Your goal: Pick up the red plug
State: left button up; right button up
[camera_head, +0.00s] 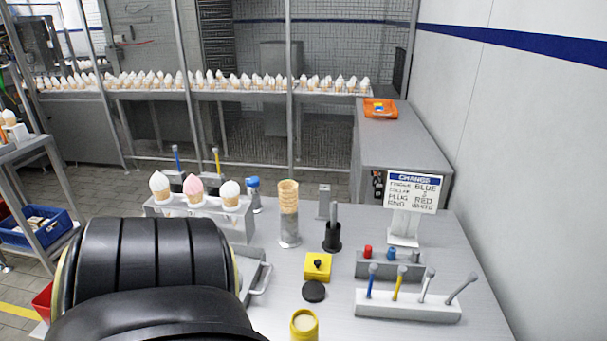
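The red plug (367,251) is a small red cylinder at the left end of a grey block (375,268) on the metal table. A blue plug (391,254) and a grey one (415,257) stand to its right in the same block. A sign (414,192) behind them carries a line that seems to read plug red. A large black ribbed part, which seems to be my own arm, fills the lower left. Neither of my grippers shows, and nothing touches the red plug.
A white rack (408,308) with several coloured rods stands in front of the block. A yellow box with a black knob (318,266), a black disc (314,291) and a yellow cylinder (303,327) are left of it. A cone stack (288,205) and cone holder (205,215) stand farther back.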

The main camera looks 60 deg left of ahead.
aim_at(368, 249)
jog(key=u, duration=0.25)
jog(key=i, duration=0.45)
jog(key=u, duration=2.3)
